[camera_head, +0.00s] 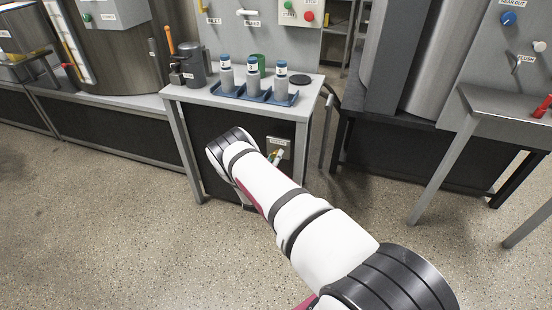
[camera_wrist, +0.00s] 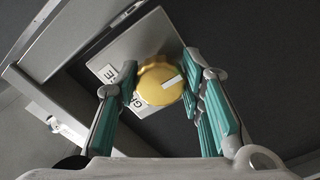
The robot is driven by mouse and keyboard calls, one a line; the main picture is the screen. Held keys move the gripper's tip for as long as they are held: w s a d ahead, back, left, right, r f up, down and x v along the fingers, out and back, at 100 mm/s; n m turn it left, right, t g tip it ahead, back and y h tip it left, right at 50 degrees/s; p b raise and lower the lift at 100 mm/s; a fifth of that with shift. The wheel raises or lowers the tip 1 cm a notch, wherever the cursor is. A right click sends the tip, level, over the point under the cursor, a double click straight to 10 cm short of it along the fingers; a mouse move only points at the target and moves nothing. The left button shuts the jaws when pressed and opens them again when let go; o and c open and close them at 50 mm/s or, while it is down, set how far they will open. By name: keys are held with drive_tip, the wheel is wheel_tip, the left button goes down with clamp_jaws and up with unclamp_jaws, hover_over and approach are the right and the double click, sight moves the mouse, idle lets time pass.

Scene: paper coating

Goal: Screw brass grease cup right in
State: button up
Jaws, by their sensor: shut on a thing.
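The brass grease cup (camera_wrist: 160,82) shows in the wrist view as a round, yellow, scalloped cap with a white stripe on its face. It sits in front of a light plate (camera_wrist: 125,62) with a partly hidden label. My gripper (camera_wrist: 162,88) has its green-padded fingers on both sides of the cup, closed on it. How far the cup is seated is hidden behind its cap. In the head view my arm reaches down to the bench's dark front panel. The plate (camera_head: 279,147) shows there, and my arm hides most of the gripper.
The bench (camera_head: 188,92) carries a blue tray (camera_head: 215,90) with several grey bottles, a dark grey pump-like container (camera_head: 196,68) and a green cup (camera_head: 258,62). A grey side table (camera_head: 500,102) stands at right. The speckled floor is clear in front.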

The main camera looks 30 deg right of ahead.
drive_tip(key=shift+f, duration=0.1)
drive_tip(key=o, duration=1.1)
drive_tip(key=shift+o, duration=0.2)
drive_tip(key=v, duration=1.2)
